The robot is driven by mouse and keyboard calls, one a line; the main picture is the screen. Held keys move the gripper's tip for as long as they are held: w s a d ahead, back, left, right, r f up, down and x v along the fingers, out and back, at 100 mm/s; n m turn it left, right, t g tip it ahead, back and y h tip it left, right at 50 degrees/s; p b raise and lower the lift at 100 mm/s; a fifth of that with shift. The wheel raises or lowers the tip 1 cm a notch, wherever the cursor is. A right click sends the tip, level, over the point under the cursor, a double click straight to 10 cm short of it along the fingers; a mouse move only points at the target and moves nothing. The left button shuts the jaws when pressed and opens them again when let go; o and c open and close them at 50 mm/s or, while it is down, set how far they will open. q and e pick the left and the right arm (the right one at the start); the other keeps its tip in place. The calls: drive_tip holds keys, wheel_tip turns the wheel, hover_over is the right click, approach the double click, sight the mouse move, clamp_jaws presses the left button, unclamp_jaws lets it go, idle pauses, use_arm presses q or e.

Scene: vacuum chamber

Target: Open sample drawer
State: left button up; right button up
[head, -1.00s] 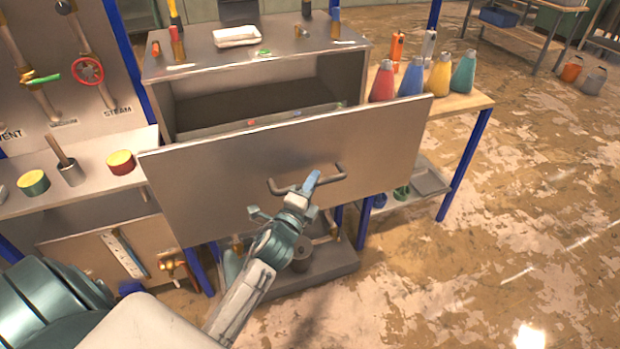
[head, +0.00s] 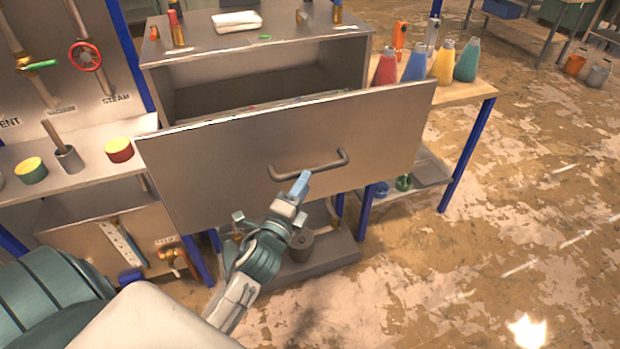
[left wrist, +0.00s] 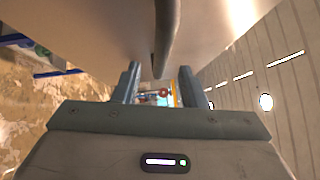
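The sample drawer is a wide grey metal drawer, and its front panel (head: 215,165) stands well out from the cabinet. The open drawer space shows behind the panel's top edge. A grey bar handle (head: 320,168) is on the panel; it also shows in the left wrist view (left wrist: 168,40). My left gripper (head: 300,186) is just below and in front of the handle, overlapping it little in the head view. In the left wrist view its two fingers (left wrist: 158,80) are apart with nothing held, and the handle lies beyond the tips. My right gripper is not in view.
The cabinet top (head: 285,35) carries a white tray and small items. Coloured bottles (head: 415,62) stand on a side table at right. A side bench (head: 90,165) with round tins is at left. The floor (head: 500,250) at right is clear.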

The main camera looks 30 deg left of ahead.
use_arm(q)
drive_tip(key=shift+s+d+f+b, duration=0.15)
drive_tip(key=shift+s+b, duration=0.25)
drive_tip(key=shift+s, duration=0.85)
drive_tip(key=shift+s+d+f+b, duration=0.1)
drive_tip(key=shift+s+f+b, duration=0.2)
drive_tip(key=shift+s, duration=0.9)
drive_tip(key=shift+a+r, duration=0.1)
wheel_tip(320, 180, down, 25)
drive_tip(key=a+n+g, duration=0.2)
drive_tip(key=n+g, duration=0.3)
drive_tip(key=g, duration=0.1)
drive_tip(key=s+a+f+n+g, duration=0.15)
drive_tip(key=s+f, duration=0.25)
drive_tip(key=f, duration=0.5)
drive_tip(key=s+f+n+g, duration=0.3)
drive_tip(key=f, duration=0.6)
drive_tip(key=s+f+n+g, duration=0.4)
drive_tip(key=s+f, duration=0.7)
drive_tip(key=s, duration=0.4)
drive_tip(key=s+f+n+g, duration=0.4)
drive_tip(key=s+f, duration=0.7)
drive_tip(key=s, duration=0.5)
drive_tip(key=shift+d+f+n+h, duration=0.3)
drive_tip(key=shift+d+f+n, duration=0.05)
drive_tip(key=shift+n, duration=0.2)
